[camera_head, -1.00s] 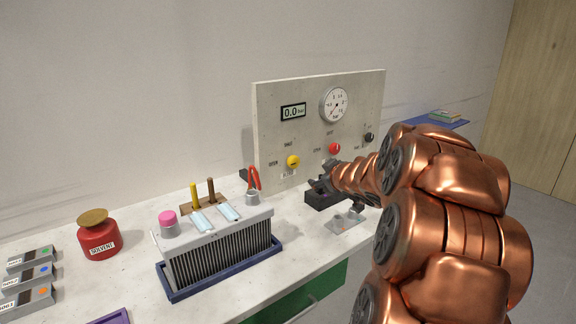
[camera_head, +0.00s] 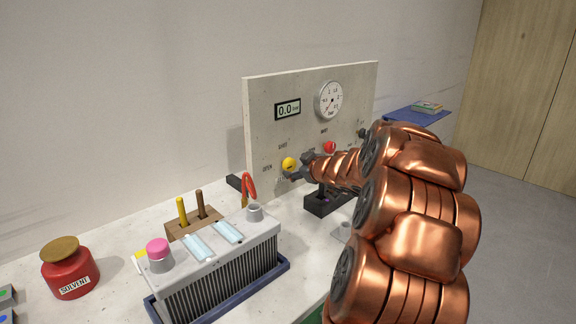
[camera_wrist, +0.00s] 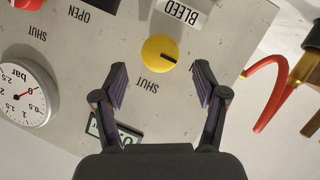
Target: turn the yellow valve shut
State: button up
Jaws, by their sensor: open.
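The yellow valve (camera_head: 288,163) is a round knob on the lower left of the upright grey panel. In the wrist view the yellow valve (camera_wrist: 160,49) carries a short dark mark toward its right side, with a SHUT label just below it. My gripper (camera_wrist: 160,68) is open and empty. Its two fingers stand to the left and right of the knob, with gaps to it. In the head view my gripper (camera_head: 297,170) is close at the knob's right; I cannot tell the remaining depth to it.
The red valve (camera_head: 329,146) and round gauge (camera_head: 329,100) are on the same panel (camera_head: 258,120); its display (camera_head: 288,110) reads 0.0.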

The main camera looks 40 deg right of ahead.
aim_at(290, 165)
jog(key=x, duration=0.3)
jog(key=shift+w+a, duration=0.1)
jog(key=shift+w, duration=0.3)
jog(key=shift+x, duration=0.95)
jog(key=shift+s, duration=0.1)
jog(key=c, duration=1.2)
